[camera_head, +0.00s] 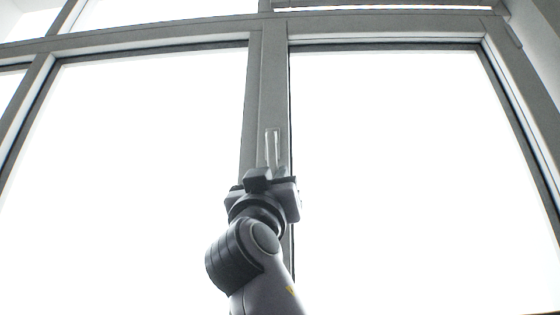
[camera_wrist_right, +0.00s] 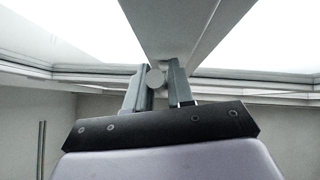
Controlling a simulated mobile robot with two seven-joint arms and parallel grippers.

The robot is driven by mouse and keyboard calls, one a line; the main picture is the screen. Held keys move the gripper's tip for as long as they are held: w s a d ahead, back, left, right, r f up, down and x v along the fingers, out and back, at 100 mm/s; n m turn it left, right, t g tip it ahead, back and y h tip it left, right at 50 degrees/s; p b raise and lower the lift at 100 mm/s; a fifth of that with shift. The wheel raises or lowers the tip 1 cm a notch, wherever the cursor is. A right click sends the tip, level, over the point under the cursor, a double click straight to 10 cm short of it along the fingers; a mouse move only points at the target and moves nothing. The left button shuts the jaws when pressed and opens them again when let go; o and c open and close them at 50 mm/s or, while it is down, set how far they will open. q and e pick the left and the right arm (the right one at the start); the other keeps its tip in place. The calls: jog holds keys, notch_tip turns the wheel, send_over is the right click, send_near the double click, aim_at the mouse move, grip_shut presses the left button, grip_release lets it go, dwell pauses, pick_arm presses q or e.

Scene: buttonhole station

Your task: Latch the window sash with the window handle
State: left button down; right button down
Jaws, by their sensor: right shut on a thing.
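The window handle (camera_head: 272,146) is a light metal bar on the grey upright between two large panes. In the head view its upper part stands upright, and its lower part is hidden by my right gripper (camera_head: 270,174). In the right wrist view the handle's round grey end (camera_wrist_right: 155,78) sits between the two fingers of my right gripper (camera_wrist_right: 158,83), which is shut on it. The window sash (camera_head: 390,43) is the grey frame around the right pane. I see no clear gap along it, but cannot tell whether it is latched. My left gripper is not in view.
A second grey frame (camera_head: 150,46) holds the left pane. A hinge (camera_head: 512,35) shows at the upper right corner. In the right wrist view a pale ledge (camera_wrist_right: 80,78) runs across behind the fingers, with a plain wall (camera_wrist_right: 290,130) below it.

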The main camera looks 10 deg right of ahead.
jog(key=shift+a+r+m+g+h+p, duration=0.1)
jog(key=shift+a+m+g+h+p, duration=0.15)
jog(key=shift+m+g+h+p, duration=0.6)
jog(key=shift+m+t+b, duration=0.25)
jog(key=shift+m+b, duration=0.05)
jog(key=shift+m, duration=0.05)
jog(key=c, duration=1.1)
grip_release()
jog(key=shift+w, duration=0.1)
